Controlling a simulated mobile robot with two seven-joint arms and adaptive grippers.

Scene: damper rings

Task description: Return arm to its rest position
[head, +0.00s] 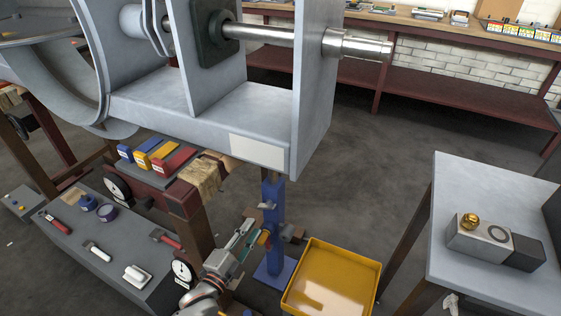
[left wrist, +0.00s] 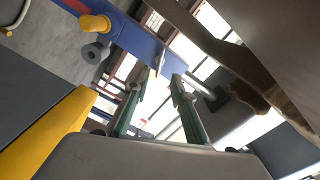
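My left gripper (head: 256,232) is low in the middle of the head view, beside a blue post (head: 273,205) and left of a yellow tray (head: 332,280). In the left wrist view its two green-edged fingers (left wrist: 157,88) stand apart, with nothing seen held between them. My left arm (head: 205,292) reaches up from the bottom edge of the head view. I cannot make out my right gripper in either view.
A large grey steel machine frame (head: 262,152) with a shaft (head: 300,36) hangs over the scene's left and middle. A tool bench (head: 100,232) stands at left. A table (head: 458,186) at right bears a block (head: 470,240) with a brass knob (head: 470,220).

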